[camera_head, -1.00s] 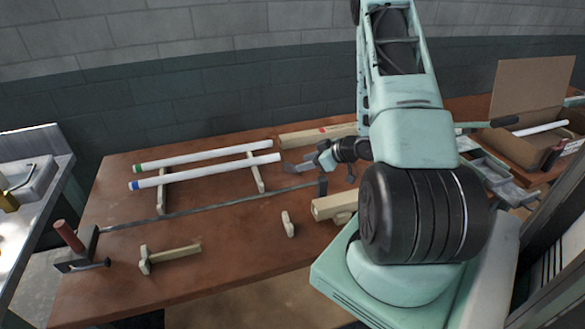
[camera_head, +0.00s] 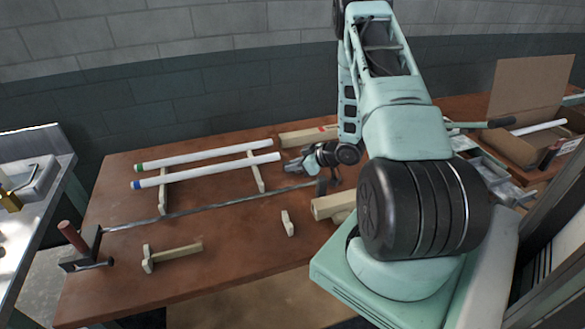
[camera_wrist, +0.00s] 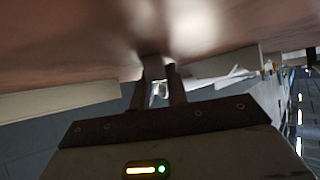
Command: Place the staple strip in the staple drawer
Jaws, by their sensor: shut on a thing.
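My gripper (camera_head: 288,166) is over the brown table near the right ends of two white tubes in the head view. In the wrist view its two dark fingers (camera_wrist: 155,72) are shut on a small pale grey piece (camera_wrist: 153,66), which I take to be the staple strip. The piece sits between the fingertips, close to the brown surface. Its full shape is hidden and blurred, and the strip is too small to make out in the head view. I cannot pick out the staple drawer in either view.
Two white tubes (camera_head: 205,154) rest on wooden supports (camera_head: 256,172). A long metal bar clamp (camera_head: 215,207) lies in front of them. Wooden pieces (camera_head: 172,256) lie near the front edge. An open cardboard box (camera_head: 530,95) and grey metal items stand at right.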

